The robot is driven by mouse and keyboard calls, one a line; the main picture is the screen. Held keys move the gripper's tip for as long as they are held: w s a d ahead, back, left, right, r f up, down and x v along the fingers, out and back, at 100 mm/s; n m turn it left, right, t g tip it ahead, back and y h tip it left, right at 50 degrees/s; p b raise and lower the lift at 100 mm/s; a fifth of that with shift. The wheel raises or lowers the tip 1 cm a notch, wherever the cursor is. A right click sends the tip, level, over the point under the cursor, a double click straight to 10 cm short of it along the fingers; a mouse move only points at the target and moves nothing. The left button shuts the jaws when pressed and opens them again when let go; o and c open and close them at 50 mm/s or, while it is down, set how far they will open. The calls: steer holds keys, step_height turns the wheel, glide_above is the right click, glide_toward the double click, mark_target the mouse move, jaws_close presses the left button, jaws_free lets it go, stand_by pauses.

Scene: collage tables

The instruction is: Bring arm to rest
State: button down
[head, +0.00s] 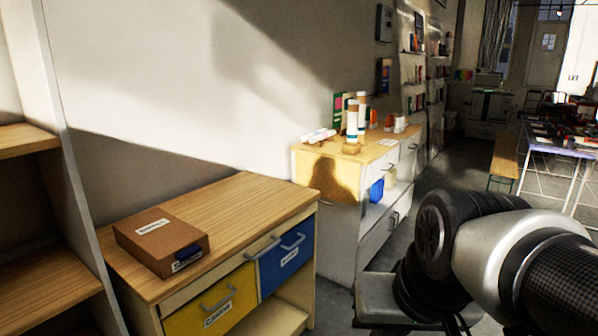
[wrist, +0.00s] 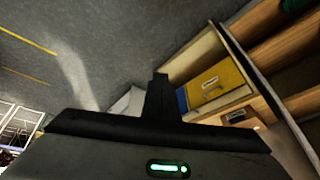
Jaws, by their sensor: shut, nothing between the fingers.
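My arm (head: 500,245) is in the lower right of the head view, folded beside the cabinets, with its dark rounded joint and pale link showing. My gripper (wrist: 159,82) shows in the wrist view as a dark narrow block at the bottom middle. Its fingers are shut and empty, with open floor beyond them. In the head view I cannot make out the fingertips.
A wooden cabinet (head: 245,188) with a yellow drawer (head: 212,305) and a blue drawer (head: 287,262) carries a brown box (head: 160,238). Shelves (head: 28,139) stand at left. A white cabinet (head: 342,245) holds rolls and small items. Floor (head: 452,160) is clear beyond my arm.

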step_height(320, 180, up, 21)
steer(key=s+d+p, duration=0.2)
steer(key=p, duration=1.7)
steer(key=shift+d+f+n+t+h+p, duration=0.15)
steer(key=shift+n+t+h+p, duration=0.15)
steer(key=shift+t+h+p, duration=0.1)
